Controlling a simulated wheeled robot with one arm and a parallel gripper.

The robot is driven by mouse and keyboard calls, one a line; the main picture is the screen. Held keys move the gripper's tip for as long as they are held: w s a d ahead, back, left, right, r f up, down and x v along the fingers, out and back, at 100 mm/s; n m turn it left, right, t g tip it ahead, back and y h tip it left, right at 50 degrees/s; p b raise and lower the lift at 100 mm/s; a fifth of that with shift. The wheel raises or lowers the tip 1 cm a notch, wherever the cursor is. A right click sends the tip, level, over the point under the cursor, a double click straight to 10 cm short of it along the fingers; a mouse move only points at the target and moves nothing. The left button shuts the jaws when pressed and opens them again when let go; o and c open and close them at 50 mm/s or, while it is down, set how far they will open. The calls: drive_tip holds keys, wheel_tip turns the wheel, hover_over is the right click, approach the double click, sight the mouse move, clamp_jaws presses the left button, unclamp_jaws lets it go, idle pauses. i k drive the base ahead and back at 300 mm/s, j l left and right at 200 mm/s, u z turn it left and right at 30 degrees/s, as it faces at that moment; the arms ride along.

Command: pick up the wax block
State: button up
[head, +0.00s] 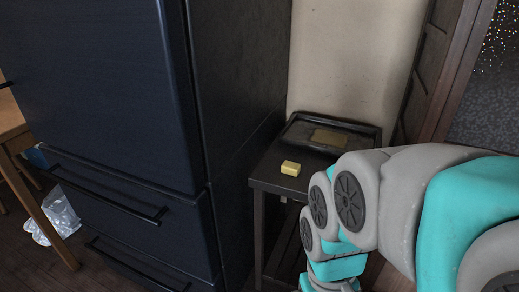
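A small yellow block (290,168), which looks like the wax block, lies on the dark side table (268,178) near its front left part. It shows only in the head view. My arm reaches in from the right, its links just right of the block and over the table's right side. My gripper is not visible; no fingertips show in the frame. Nothing is seen touching the block.
A dark tray (292,131) with a flat brownish piece (329,138) sits behind the block. A tall dark refrigerator (110,90) stands close on the left. A wall is behind the table. A wooden table (12,122) and a plastic bag (58,212) are at far left.

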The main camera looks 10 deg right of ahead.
sight(289, 168)
drive_tip(key=k+l+u, duration=0.15)
drive_tip(key=u, duration=0.2)
drive_tip(key=k+u, duration=0.2)
drive_tip(key=u, duration=0.15)
drive_tip(key=k+l+u, duration=0.1)
drive_tip(key=u, duration=0.25)
drive_tip(key=k+j, duration=0.2)
drive_tip(key=l+u, duration=0.15)
